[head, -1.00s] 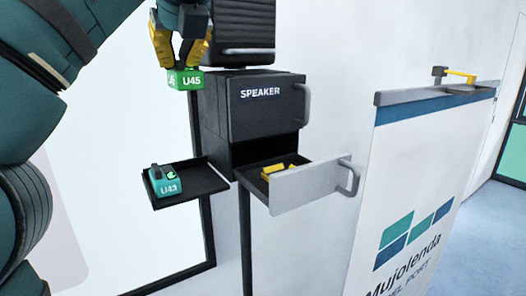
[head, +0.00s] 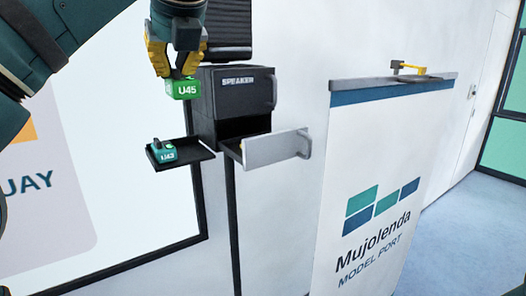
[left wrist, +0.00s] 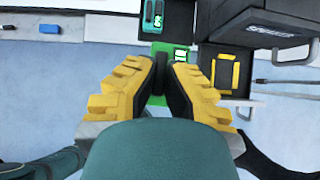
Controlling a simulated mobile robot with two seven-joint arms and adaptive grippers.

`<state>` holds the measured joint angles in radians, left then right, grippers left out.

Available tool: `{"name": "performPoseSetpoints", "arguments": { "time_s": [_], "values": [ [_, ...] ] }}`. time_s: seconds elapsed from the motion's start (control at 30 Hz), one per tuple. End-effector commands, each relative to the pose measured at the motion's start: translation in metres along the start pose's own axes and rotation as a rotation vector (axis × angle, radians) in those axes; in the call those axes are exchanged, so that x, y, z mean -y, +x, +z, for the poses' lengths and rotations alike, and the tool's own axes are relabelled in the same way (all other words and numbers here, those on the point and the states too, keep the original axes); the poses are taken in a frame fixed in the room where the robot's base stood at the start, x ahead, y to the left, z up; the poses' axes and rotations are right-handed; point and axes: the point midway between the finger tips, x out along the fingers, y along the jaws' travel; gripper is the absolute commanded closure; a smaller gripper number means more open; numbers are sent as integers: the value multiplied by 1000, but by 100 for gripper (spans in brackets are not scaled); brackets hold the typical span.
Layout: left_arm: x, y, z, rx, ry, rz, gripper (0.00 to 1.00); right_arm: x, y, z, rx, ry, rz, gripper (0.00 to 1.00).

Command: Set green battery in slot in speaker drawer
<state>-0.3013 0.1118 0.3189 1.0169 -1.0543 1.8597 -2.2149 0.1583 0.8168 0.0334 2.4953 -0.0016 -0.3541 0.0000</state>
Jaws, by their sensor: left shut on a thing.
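The green battery (head: 184,89), marked U45, is held by my left gripper (head: 178,72), whose yellow fingers are shut on its top. It hangs in the air to the left of the black speaker box (head: 232,98). The pulled-out speaker drawer (head: 275,148) has a light grey front with a handle. In the left wrist view the drawer shows its yellow-edged slot (left wrist: 226,72), right of my fingers and the battery (left wrist: 167,55). The slot looks empty. The right gripper is not in view.
A small black side tray (head: 193,155) holds a teal battery (head: 162,152) marked U43, below the green one. A white counter (head: 390,150) with a yellow-handled item (head: 408,67) on top stands to the right. A wall-mounted board is behind.

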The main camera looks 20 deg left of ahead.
Motion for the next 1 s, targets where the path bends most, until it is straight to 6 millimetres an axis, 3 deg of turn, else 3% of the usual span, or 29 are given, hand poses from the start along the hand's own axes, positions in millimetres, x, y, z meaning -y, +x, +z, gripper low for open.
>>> {"name": "performPoseSetpoints", "arguments": {
  "time_s": [0.27, 0.47, 0.67, 1.0],
  "values": [
    [10, 42, -36, -3, 99, -73, 100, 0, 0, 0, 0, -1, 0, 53],
    [24, 86, -76, -4, 209, -163, 100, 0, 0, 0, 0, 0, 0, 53],
    [40, 142, -125, -8, 345, -271, 100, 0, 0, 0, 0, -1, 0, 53],
    [74, 254, -223, -15, 622, -488, 100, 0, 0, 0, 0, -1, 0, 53]
  ]
}}
